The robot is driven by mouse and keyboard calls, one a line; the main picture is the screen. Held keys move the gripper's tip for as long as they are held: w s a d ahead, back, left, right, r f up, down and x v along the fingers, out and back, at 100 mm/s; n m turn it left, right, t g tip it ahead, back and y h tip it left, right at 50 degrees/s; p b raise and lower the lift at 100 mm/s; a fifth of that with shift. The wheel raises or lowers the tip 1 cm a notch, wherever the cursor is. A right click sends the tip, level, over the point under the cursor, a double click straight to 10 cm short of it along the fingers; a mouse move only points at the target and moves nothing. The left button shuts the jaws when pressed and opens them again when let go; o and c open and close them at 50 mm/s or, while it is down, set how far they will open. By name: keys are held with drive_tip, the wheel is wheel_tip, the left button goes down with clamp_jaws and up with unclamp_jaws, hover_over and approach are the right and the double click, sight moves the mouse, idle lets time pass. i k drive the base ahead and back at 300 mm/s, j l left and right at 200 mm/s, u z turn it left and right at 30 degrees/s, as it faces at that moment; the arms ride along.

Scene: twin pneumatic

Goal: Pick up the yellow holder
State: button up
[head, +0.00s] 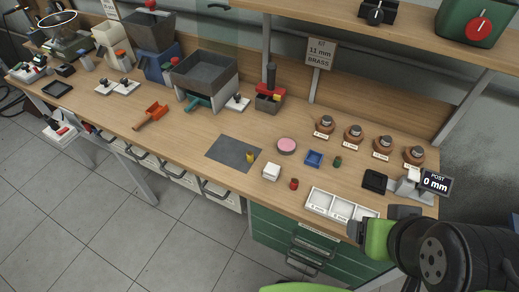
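A small yellow piece (250,157), which looks like the yellow holder, stands near the right edge of a dark grey mat (228,150) on the wooden workbench. It is too small to make out its shape in detail. My arm, black with a green band, is at the lower right, beyond the three-compartment white tray and well apart from the yellow piece. The dark end at the arm's left (354,231) may be my gripper; its fingers cannot be made out.
A white block (271,172), a red piece (294,184), a pink disc (287,146) and a blue tray (314,159) stand right of the mat. A white compartment tray (340,207) lies at the front edge. An orange scoop (151,116) lies left.

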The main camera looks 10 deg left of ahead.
sight(249, 155)
drive_tip(key=i+j, duration=0.1)
drive_tip(key=j, duration=0.8)
drive_tip(key=i+j, duration=0.1)
drive_tip(key=j, duration=0.8)
drive_tip(key=i+j, duration=0.1)
drive_tip(key=j, duration=0.8)
